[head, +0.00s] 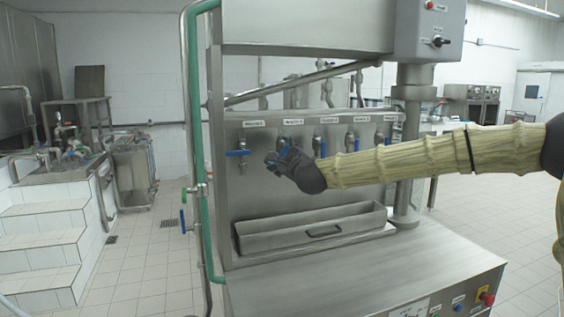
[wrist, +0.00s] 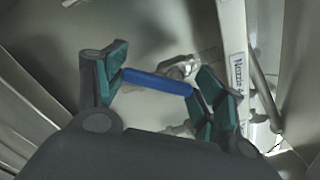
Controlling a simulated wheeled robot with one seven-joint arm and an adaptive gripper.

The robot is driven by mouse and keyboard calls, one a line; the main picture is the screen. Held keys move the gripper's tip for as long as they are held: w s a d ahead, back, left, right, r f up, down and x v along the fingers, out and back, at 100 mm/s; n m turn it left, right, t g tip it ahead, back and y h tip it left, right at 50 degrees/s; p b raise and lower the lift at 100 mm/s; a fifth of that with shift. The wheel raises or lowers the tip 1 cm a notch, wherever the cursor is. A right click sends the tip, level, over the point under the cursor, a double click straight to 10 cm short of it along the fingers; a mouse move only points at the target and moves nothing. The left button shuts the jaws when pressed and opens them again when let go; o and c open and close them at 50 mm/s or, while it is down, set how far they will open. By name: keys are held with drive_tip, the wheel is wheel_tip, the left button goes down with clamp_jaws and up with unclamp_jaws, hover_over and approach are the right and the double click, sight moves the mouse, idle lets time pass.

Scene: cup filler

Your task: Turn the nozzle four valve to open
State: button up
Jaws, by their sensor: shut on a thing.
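A row of several valves with blue handles runs along the steel front panel, each under a small label. My gripper (head: 276,160) is at the second valve from the left in the head view, which I take to be nozzle four. Its label is too small to read surely. In the wrist view the blue valve handle (wrist: 157,82) lies crosswise between the green-padded fingers of my gripper (wrist: 160,88), one end at each finger. The gripper is shut on this handle. The metal valve body (wrist: 180,68) shows behind it.
The leftmost blue valve handle (head: 238,153) is close to the left of my gripper. More handles hang to the right, such as one (head: 323,148) just above my arm. A steel trough (head: 312,232) stands below the nozzles. A green pipe (head: 197,130) runs up the left side.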

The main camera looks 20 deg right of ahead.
drive_tip(key=shift+d+f+n+b, duration=0.2)
drive_tip(key=shift+n+b, duration=0.3)
drive_tip(key=shift+n, duration=0.85)
drive_tip(key=shift+d+f+n+b, duration=0.2)
drive_tip(key=shift+n+b, duration=0.35)
drive_tip(key=shift+n, duration=0.75)
drive_tip(key=shift+d+f+n+b, duration=0.1)
drive_tip(key=shift+d+n+b, duration=0.3)
drive_tip(key=shift+n, duration=0.95)
drive_tip(key=shift+a, duration=0.1)
drive_tip(key=o, duration=1)
drive_tip(key=shift+o, duration=0.2)
drive_tip(key=s, duration=1.2)
drive_tip(key=shift+d, duration=0.2)
